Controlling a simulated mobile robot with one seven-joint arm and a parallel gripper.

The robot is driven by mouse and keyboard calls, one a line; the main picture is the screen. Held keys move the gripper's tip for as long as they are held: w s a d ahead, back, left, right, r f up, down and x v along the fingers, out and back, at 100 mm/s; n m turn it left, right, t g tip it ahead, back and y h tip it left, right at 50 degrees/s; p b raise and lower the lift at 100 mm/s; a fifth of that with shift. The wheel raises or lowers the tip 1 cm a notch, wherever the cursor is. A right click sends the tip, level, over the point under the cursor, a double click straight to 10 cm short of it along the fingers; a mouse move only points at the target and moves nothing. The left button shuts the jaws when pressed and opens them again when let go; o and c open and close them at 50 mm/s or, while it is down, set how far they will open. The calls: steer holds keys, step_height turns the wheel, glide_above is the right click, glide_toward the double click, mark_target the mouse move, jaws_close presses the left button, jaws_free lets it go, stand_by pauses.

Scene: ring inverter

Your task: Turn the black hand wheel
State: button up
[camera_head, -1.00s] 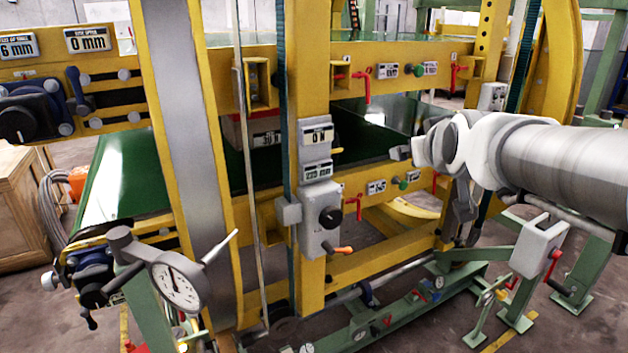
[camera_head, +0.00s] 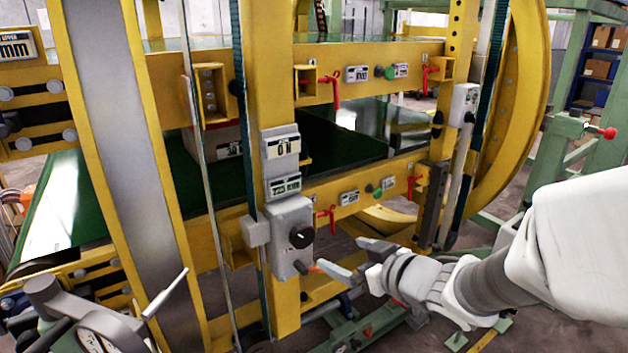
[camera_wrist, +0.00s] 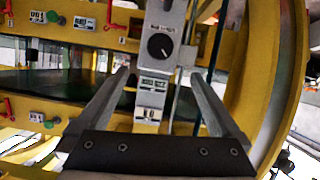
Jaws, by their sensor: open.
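The black hand wheel (camera_head: 302,236) is a round dark knob on the front of a grey box (camera_head: 284,250), low on a yellow post. It also shows in the wrist view (camera_wrist: 160,46), which is upside down, between and beyond the fingers. My gripper (camera_head: 342,253) is open and empty, to the right of the wheel and slightly lower, apart from it. In the wrist view, the open fingers (camera_wrist: 161,75) frame the box and its labels.
Two display plates (camera_head: 282,148) are above the box. Red handles (camera_head: 331,90) project from the yellow beams to the right. A slanting yellow-edged grey band (camera_head: 115,130) and a dial gauge (camera_head: 100,335) stand at the left. A green belt (camera_head: 70,205) runs behind.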

mark_target(305, 238)
steer(key=b+x, duration=0.5)
steer(key=x, duration=1.2)
steer(key=shift+f+b, duration=0.1)
steer(key=shift+b, duration=0.25)
steer(key=c, duration=1.3)
steer(key=shift+o, duration=0.2)
steer(key=shift+p, duration=0.65)
steer(key=m+p, duration=0.1)
steer(key=p, duration=0.4)
steer(key=shift+r+m+g+y, duration=0.35)
steer(key=shift+m+g+y, duration=0.05)
steer(key=m+y+p, duration=0.1)
steer(key=m+p, duration=0.1)
steer(key=p, duration=0.5)
steer(key=shift+g+y, duration=0.4)
steer(key=m+p, duration=0.1)
steer(key=p, duration=0.1)
steer(key=m+y+p, duration=0.1)
steer(key=shift+f+m+p, duration=0.2)
steer(key=shift+m+p, duration=0.1)
steer(key=shift+p, duration=0.1)
steer(key=shift+f+m+g+y+p, duration=0.15)
steer(key=shift+m+g+y+p, duration=0.15)
steer(key=shift+m+y+p, duration=0.35)
